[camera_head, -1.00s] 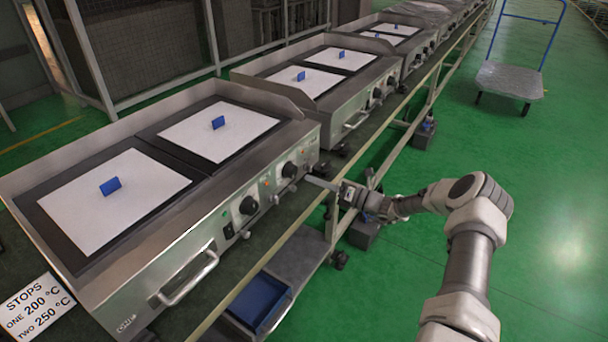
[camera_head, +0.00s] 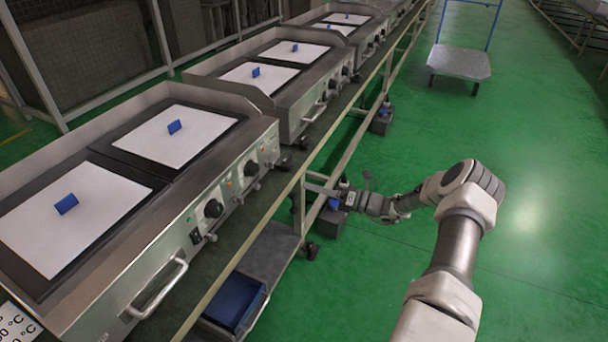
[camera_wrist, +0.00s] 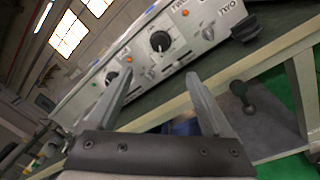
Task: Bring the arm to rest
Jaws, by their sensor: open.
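My gripper (camera_head: 318,188) is at the end of my arm, beside the front edge of the bench in the head view. In the wrist view my gripper (camera_wrist: 160,100) shows two grey fingers spread apart with nothing between them. The nearest griddle (camera_head: 150,245) stands on the bench to the left of my gripper, its front panel facing me. Its black control knobs (camera_head: 214,208) are apart from the fingers. One knob (camera_wrist: 160,41) and an orange light show beyond the fingers in the wrist view.
More griddles (camera_head: 290,85) stand in a row farther along the bench. A blue bin (camera_head: 235,300) sits on the lower shelf. A flat cart (camera_head: 460,63) with a blue handle stands at the back right. The green floor (camera_head: 540,180) to the right is clear.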

